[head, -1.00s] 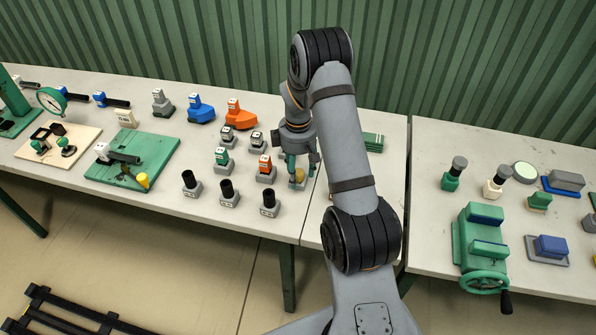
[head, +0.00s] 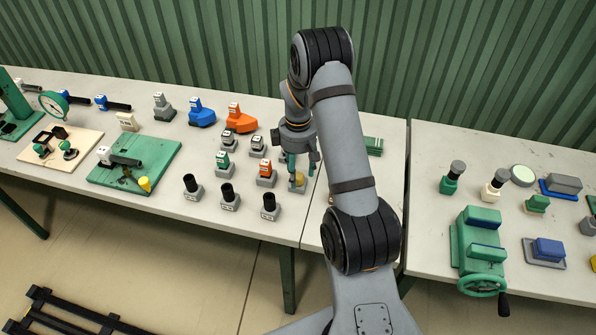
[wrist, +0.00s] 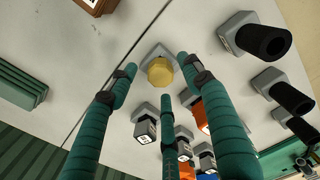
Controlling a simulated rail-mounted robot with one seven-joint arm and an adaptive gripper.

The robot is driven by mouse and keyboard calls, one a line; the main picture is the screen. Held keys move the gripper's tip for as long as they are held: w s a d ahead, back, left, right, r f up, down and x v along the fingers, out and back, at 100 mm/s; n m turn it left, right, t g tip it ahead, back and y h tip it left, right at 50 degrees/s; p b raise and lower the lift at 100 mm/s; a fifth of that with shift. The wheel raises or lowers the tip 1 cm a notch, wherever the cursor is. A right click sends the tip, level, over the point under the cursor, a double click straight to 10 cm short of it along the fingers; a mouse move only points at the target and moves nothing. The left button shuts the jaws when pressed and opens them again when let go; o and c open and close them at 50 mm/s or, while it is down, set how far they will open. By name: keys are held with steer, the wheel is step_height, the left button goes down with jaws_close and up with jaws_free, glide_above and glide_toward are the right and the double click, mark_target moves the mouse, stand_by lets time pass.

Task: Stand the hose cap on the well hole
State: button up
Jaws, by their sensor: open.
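A yellow, faceted cap-like piece (wrist: 160,71) stands upright on a small grey square base in the wrist view; I take it for the hose cap. It also shows in the head view (head: 298,179), partly covered by my fingers. My gripper (wrist: 160,82) is open, its three teal fingers spread around the cap with visible gaps, none clearly touching it. In the head view my gripper (head: 301,160) points down over the cap. I cannot tell for sure which thing is the well hole; a green plate (head: 165,150) carries a pipe and a second yellow piece (head: 145,184).
Black-topped grey stands (head: 228,196) are in a row in front. Small labelled blocks, including a green one (head: 224,165) and an orange one (head: 265,173), stand close left of my gripper. A green stack (head: 373,146) lies behind my arm. A gap separates the right table.

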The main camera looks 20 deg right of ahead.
steer(key=shift+r+p, duration=2.15)
steer(key=shift+r, duration=0.9)
step_height(320, 180, up, 12)
step_height(320, 180, down, 12)
steer(key=shift+f, duration=0.1)
steer(key=shift+f+b, duration=0.35)
steer(key=shift+f, duration=0.05)
